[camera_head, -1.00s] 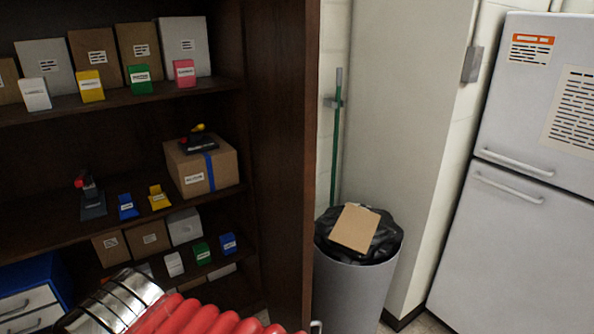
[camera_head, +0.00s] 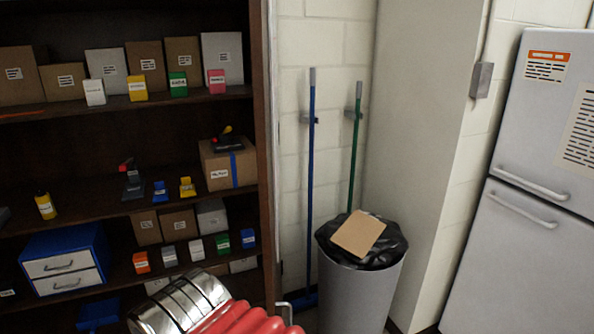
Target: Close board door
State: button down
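The dark brown cabinet (camera_head: 262,60) stands open on the left, its shelves exposed. A tall upright panel at its right edge, which looks like the door (camera_head: 272,180), is seen almost edge-on, with a pale strip along it. A small metal handle (camera_head: 285,305) shows low at that edge, partly behind the red ribbed sleeve (camera_head: 250,322) of my arm. The arm's shiny banded metal part is at the bottom centre-left. My gripper is not in view, so its contact with the door cannot be seen.
A grey bin (camera_head: 355,295) with a black bag and cardboard stands right of the cabinet. A blue-handled tool (camera_head: 311,180) and a green-handled one (camera_head: 355,150) hang on the wall. A fridge (camera_head: 530,210) stands at the right. The shelves hold boxes (camera_head: 228,168) and small items.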

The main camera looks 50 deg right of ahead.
aim_at(262, 13)
jog(key=k, duration=1.3)
jog(key=z, duration=1.1)
jog(key=i, duration=1)
jog(key=u, duration=0.2)
